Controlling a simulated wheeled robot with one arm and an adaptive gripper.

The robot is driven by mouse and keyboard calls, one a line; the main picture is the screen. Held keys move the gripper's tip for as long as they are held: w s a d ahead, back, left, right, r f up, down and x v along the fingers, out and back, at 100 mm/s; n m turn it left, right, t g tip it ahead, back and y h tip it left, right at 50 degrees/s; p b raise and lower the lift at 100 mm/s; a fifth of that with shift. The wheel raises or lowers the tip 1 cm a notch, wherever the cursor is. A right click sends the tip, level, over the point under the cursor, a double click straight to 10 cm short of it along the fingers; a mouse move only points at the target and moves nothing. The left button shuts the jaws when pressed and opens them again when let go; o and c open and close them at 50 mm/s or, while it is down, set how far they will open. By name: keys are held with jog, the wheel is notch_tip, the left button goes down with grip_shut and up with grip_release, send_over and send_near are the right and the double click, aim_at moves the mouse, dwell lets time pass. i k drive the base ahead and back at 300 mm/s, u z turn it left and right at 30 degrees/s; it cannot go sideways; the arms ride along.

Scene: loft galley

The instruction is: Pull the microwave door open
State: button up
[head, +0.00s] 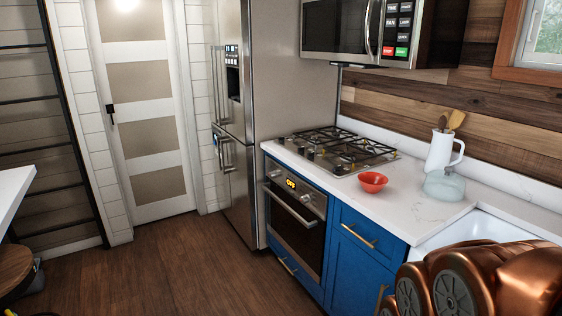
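The microwave (340,28) hangs above the stove at the top of the head view, and its upper part is cut off by the frame. Its door is shut. A curved vertical metal handle (372,28) stands at the door's right edge, beside the button panel (397,28). My gripper is not in view. Copper-coloured parts of my arm show at the bottom right, well below and to the right of the microwave.
A gas cooktop (336,150) sits below the microwave. A red bowl (372,182), a glass container (444,186) and a white jug (443,150) with utensils stand on the counter. A fridge (255,110) stands left. The wooden floor (160,262) before the oven (296,215) is clear.

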aim_at(350, 30)
jog(key=i, duration=2.35)
jog(key=u, duration=0.6)
